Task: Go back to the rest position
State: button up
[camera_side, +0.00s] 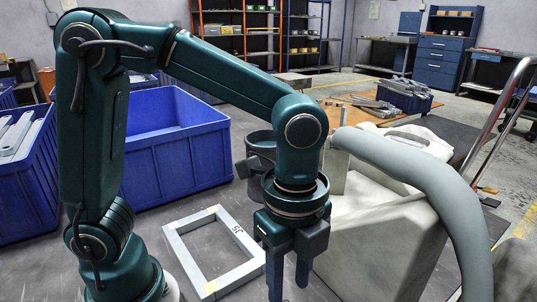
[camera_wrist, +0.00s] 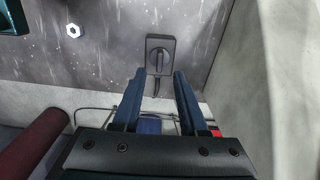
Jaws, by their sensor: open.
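My gripper (camera_side: 289,284) hangs pointing down at the lower middle of the side view, right of a pale rectangular frame. Its two dark blue fingers are apart, with nothing visible between them. In the wrist view my gripper (camera_wrist: 160,76) also shows its fingers spread. Their tips appear near a small dark box with a knob (camera_wrist: 161,54) on a grey surface; I cannot tell whether they touch it. No rest-position marker is visible.
The pale frame (camera_side: 180,250) lies flat on the grey surface. Blue bins (camera_side: 170,150) stand behind and at left, one holding grey bars (camera_side: 15,135). A pale block-like housing (camera_side: 385,235) and thick grey hose (camera_side: 400,160) crowd the right. A hex nut (camera_wrist: 73,31) lies upper left.

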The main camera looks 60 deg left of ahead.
jog(key=shift+w+a+r, duration=0.2)
jog(key=shift+r, duration=0.05)
jog(key=s+a+r+n+t, duration=0.2)
jog(key=a+n, duration=0.3)
jog(key=n, duration=0.3)
jog(key=s+a+r+n+t, duration=0.2)
jog(key=a+n, duration=0.3)
jog(key=n, duration=0.4)
jog(key=shift+a+t, duration=0.2)
jog(key=shift+t, duration=0.6)
